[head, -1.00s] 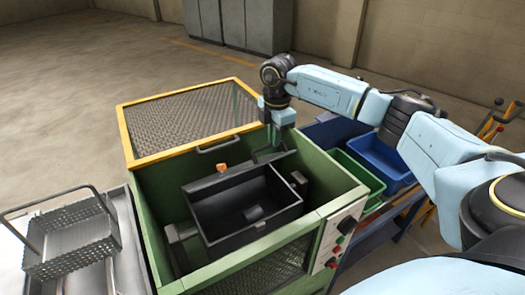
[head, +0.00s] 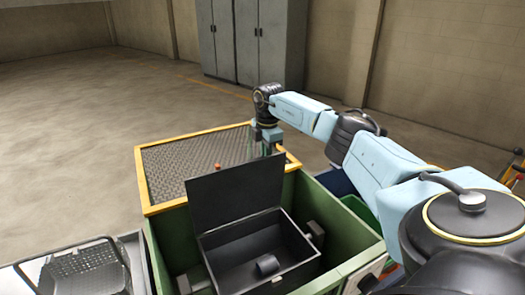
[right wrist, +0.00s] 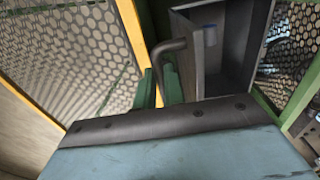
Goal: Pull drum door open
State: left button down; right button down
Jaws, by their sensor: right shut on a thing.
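The drum door (head: 236,190) is a flat dark panel standing nearly upright at the back edge of the open black drum (head: 300,243). A dark cylinder (head: 267,264) lies inside the drum. My right gripper (head: 266,148) is behind the door's upper right part, and the door hides its fingertips in the head view. In the right wrist view the green fingers (right wrist: 160,86) are shut around the bent dark door handle (right wrist: 168,48), next to the door's grey edge (right wrist: 188,62). My left gripper is not in view.
The green machine housing (head: 338,222) surrounds the drum. Its yellow-framed mesh lid (head: 185,163) lies open behind the drum, close to my right gripper.

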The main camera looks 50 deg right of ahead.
jog(key=w, duration=0.1)
jog(key=w+d+f+b, duration=0.1)
jog(key=shift+w+d, duration=0.15)
jog(key=shift+w, duration=0.15)
jog(key=shift+w+d, duration=0.15)
jog(key=shift+w, duration=0.05)
dwell(0.6)
jog(key=c, duration=1.5)
grip_release()
jog(key=shift+d, duration=0.1)
jog(key=shift+w, duration=0.1)
jog(key=shift+r, duration=0.1)
